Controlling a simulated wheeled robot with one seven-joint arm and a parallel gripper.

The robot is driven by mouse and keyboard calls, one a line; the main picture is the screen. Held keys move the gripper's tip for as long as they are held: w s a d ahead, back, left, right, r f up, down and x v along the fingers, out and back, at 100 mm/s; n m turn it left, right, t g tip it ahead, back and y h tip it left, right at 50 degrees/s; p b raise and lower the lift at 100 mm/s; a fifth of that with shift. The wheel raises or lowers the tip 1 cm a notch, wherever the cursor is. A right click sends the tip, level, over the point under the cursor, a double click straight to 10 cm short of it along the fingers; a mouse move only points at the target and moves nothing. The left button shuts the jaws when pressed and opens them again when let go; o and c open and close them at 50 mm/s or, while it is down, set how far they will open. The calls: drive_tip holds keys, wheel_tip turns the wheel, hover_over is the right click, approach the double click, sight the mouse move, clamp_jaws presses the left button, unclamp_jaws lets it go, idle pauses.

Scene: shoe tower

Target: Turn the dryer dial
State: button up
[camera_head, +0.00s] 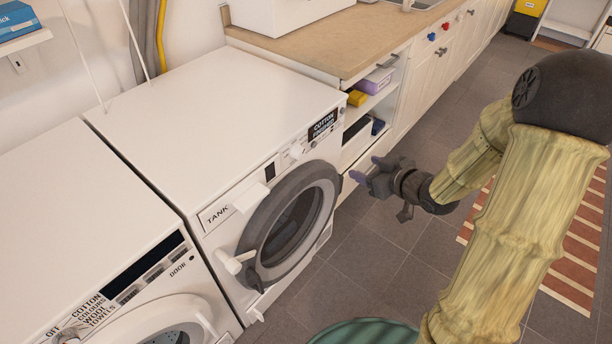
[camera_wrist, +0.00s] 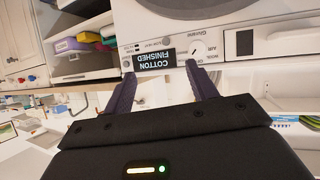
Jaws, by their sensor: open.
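The dryer (camera_head: 215,105) is a white front-loader with a grey round door (camera_head: 290,222) and a drawer marked TANK (camera_head: 217,213). Its dial (camera_head: 295,152) is a small white knob on the front panel, left of a black display (camera_head: 323,124) reading COTTON FINISHED. My gripper (camera_head: 367,169) is open and empty, in front of the dryer's right side, apart from the dial. In the wrist view, where the panel appears upside down, the dial (camera_wrist: 198,48) lies just beyond the right finger, and the display (camera_wrist: 154,59) lies between the fingers.
A second white machine (camera_head: 80,230), with its own dial (camera_head: 67,335) and a DOOR label, stands left of the dryer. An open shelf (camera_head: 372,103) with boxes and a counter (camera_head: 330,40) are to the right. A green round thing (camera_head: 365,332) is on the tiled floor.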

sight(302, 156)
drive_tip(key=f+n+y+b, duration=0.1)
drive_tip(key=y+b, duration=0.1)
drive_tip(key=s+a+f+y+b, duration=0.1)
drive_tip(key=f+y+b, duration=0.1)
drive_tip(key=s+f+n+y+b, duration=0.1)
drive_tip(key=f+y+b, duration=0.1)
drive_tip(key=y+b, duration=0.1)
drive_tip(key=shift+a+n, duration=0.3)
drive_tip(key=shift+a, duration=0.1)
drive_tip(key=shift+w, duration=0.1)
drive_tip(key=b+x, duration=0.3)
drive_tip(key=x, duration=1.4)
drive_tip(key=shift+w+a+r, duration=0.1)
drive_tip(key=shift+w, duration=0.15)
drive_tip(key=shift+c, duration=0.2)
drive_tip(key=c, duration=1)
